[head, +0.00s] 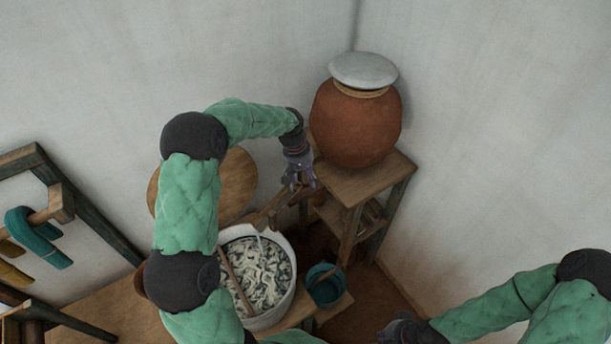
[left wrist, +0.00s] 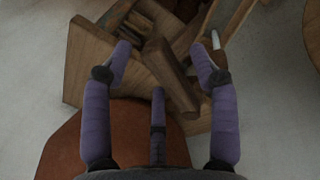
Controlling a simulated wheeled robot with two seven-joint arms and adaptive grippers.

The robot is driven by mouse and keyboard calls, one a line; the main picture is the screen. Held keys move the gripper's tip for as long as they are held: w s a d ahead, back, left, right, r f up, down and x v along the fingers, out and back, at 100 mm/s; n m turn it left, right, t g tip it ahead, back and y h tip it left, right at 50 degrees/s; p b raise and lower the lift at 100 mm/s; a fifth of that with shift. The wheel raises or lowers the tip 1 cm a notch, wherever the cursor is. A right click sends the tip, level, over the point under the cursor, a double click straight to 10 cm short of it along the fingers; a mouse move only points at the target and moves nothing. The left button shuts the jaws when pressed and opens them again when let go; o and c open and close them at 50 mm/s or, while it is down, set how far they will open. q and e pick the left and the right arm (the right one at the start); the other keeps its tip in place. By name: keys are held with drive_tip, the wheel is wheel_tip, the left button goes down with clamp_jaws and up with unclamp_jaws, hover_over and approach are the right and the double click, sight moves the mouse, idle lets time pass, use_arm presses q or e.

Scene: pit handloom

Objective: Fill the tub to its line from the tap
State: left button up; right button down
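The white tub (head: 291,298) stands low in the middle of the head view, with pale and dark strands in liquid and a wooden stick (head: 236,282) leaning in it. No fill line can be made out. The wooden tap (head: 268,214) reaches out from below the clay pot (head: 355,130), over the tub's rim. A thin pale stream (head: 260,241) shows under its end, also in the left wrist view (left wrist: 215,40). My left gripper (head: 299,178) is at the tap; its purple fingers are spread around a wooden bar (left wrist: 170,75), contact unclear. My right gripper (head: 398,332) is at the bottom edge, fingers unclear.
The lidded pot sits on a wooden stand (head: 375,181) in the corner. A teal bucket (head: 326,286) stands right of the tub. A round wooden board (head: 236,182) leans on the wall behind my left arm. A rack with teal hanks (head: 36,237) is at left.

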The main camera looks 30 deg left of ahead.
use_arm(q)
drive_tip(key=shift+r, duration=0.15)
wheel_tip(320, 180, up, 12)
drive_tip(key=s+a, duration=0.1)
drive_tip(key=a, duration=0.1)
drive_tip(key=shift+f, duration=0.25)
drive_tip(key=shift+s, duration=0.1)
idle(0.4)
